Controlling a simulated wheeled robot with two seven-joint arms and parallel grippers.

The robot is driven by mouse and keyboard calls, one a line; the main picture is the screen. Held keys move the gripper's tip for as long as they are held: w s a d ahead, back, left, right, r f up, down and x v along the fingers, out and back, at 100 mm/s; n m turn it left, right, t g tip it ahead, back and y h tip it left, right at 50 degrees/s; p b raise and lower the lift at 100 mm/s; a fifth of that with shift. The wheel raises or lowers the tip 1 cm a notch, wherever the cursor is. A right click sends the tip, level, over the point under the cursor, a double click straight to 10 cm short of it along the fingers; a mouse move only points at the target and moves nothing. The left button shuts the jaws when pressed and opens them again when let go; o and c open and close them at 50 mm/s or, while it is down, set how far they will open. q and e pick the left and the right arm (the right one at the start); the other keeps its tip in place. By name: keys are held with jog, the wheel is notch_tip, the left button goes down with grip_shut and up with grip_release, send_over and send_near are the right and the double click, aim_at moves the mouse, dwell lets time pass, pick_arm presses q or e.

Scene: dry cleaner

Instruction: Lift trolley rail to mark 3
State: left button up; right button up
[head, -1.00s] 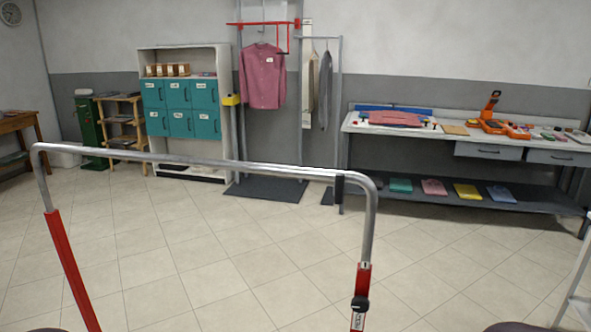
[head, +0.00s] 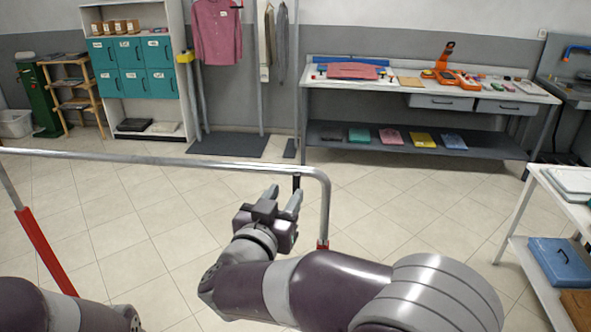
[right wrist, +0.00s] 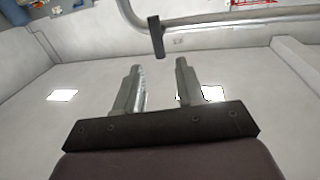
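The trolley rail (head: 180,162) is a silver tube bent down at its ends into red posts (head: 45,250). It spans the head view from the left edge to right of centre. A black grip (head: 297,183) hangs on it near the right bend; it also shows in the right wrist view (right wrist: 156,37). My right gripper (head: 284,194) is open and empty, its fingers pointing toward the black grip. In the right wrist view the fingers (right wrist: 158,68) are spread, with the grip just beyond their tips. My left gripper is out of view. My right arm hides the lower right post; no mark numbers are readable.
A white shelf trolley (head: 560,200) with a blue folder stands at the right. A worktable (head: 420,100) with folded cloths stands at the back. Teal lockers (head: 133,70) and a pink shirt (head: 217,30) are behind the rail. The tiled floor between is clear.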

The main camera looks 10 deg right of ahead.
aim_at(295, 180)
jog(key=p+x, duration=0.2)
jog(key=x, duration=0.4)
jog(key=shift+w+d, duration=0.3)
jog(key=shift+w, duration=0.05)
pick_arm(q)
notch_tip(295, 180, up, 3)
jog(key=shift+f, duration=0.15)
pick_arm(e)
jog(key=shift+w+d, duration=0.1)
jog(key=shift+w, duration=0.25)
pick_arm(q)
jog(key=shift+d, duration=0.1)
